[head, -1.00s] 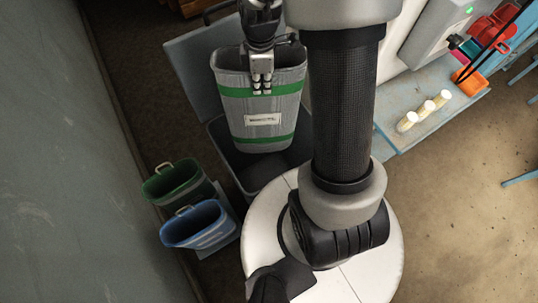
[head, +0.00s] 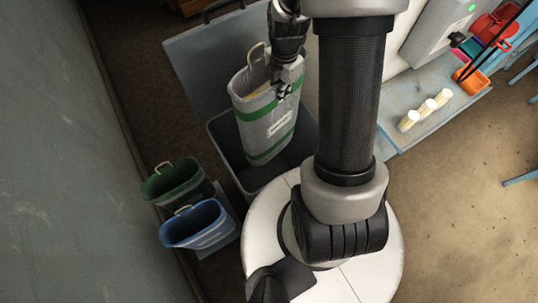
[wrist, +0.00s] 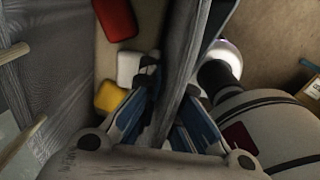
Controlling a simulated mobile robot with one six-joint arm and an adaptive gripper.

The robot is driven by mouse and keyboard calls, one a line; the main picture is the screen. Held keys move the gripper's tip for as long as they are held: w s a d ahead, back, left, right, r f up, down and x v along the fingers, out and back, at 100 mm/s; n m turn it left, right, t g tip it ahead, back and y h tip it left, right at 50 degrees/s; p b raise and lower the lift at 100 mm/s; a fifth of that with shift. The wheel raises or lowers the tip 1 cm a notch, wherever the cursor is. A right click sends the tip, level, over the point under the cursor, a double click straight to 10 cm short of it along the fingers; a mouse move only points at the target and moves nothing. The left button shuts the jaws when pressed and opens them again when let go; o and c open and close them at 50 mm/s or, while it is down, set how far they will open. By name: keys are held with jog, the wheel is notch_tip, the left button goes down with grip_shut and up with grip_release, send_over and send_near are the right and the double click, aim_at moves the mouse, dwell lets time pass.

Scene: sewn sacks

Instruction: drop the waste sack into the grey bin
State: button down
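The waste sack (head: 262,122) is grey with green bands, a pale label and a loop handle. It hangs tilted over the open grey bin (head: 228,158), its lower end in front of the bin's opening in the head view. I cannot tell how far down it reaches. My gripper (head: 284,92) is shut on the sack's rim at its upper right. In the wrist view the blue-padded fingers (wrist: 165,125) pinch the grey sack wall (wrist: 178,62). Red, white and yellow pieces lie inside the sack, beside the fingers.
The bin's grey lid (head: 198,70) stands open behind it. A green sack (head: 178,187) and a blue sack (head: 200,228) stand at the lower left near the wall. A blue bench (head: 400,140) with pale rolls and coloured bins is on the right.

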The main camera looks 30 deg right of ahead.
notch_tip(320, 180, down, 4)
jog(key=shift+r+b, duration=0.15)
jog(key=shift+b, duration=1.05)
jog(key=c, duration=1.7)
grip_release()
notch_tip(320, 180, up, 12)
jog(key=shift+s+r, duration=0.1)
